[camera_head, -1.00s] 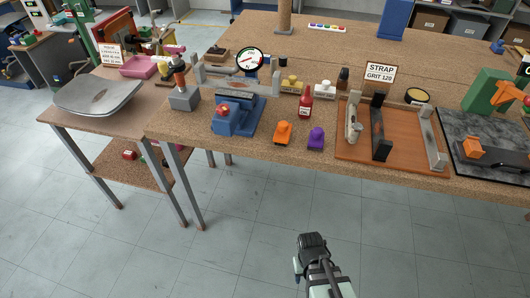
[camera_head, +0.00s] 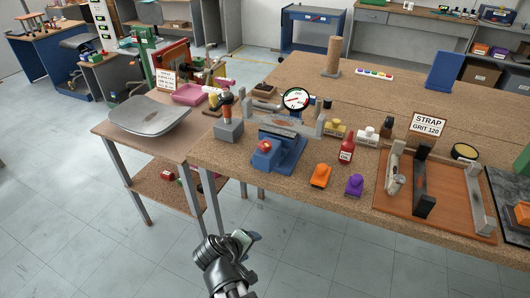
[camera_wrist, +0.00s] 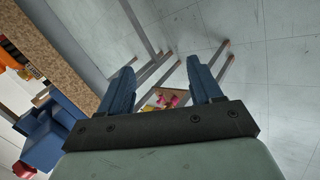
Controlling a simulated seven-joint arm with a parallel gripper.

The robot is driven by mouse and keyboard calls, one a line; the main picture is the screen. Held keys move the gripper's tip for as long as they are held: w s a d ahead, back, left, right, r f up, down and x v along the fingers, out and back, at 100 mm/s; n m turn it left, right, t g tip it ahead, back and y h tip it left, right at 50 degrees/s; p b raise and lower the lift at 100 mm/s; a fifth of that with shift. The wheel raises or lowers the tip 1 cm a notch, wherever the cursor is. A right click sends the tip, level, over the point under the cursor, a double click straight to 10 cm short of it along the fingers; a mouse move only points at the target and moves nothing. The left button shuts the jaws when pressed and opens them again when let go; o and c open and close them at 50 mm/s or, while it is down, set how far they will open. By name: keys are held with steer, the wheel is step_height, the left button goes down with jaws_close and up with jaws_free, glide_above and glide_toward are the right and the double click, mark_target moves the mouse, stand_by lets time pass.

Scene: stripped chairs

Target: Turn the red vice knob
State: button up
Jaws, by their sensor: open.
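The blue vice (camera_head: 287,152) stands at the front edge of the chipboard bench. Its red knob (camera_head: 265,146) faces the front, on a blue block. In the wrist view the vice (camera_wrist: 48,130) lies at lower left, with a red part (camera_wrist: 23,170), likely the knob, cut by the picture's edge. My gripper (camera_head: 243,240) is in front of the bench, below and left of the vice in the head view, over the floor. In the wrist view its two blue fingers (camera_wrist: 160,72) are apart with nothing held between them. It touches neither vice nor knob.
A soldering-iron-like tool on a grey block (camera_head: 229,130) stands left of the vice. A red bottle (camera_head: 346,150), an orange item (camera_head: 320,175) and a purple item (camera_head: 354,185) stand to the right. A side table with a grey pan (camera_head: 150,117) is at left. Floor in front is clear.

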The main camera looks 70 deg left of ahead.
steer(key=a+r+n+t+y, duration=0.2)
steer(key=a+r+n, duration=0.15)
steer(key=r, duration=0.35)
steer(key=n+t+y, duration=0.5)
steer(key=n, duration=1.3)
glide_toward(261, 147)
steer(key=x, duration=1.1)
steer(key=shift+w, duration=0.35)
steer(key=shift+c, duration=0.4)
steer(key=c, duration=0.9)
steer(key=shift+a+m+t, duration=0.1)
steer(key=shift+m+t, duration=0.2)
steer(key=shift+m, duration=0.15)
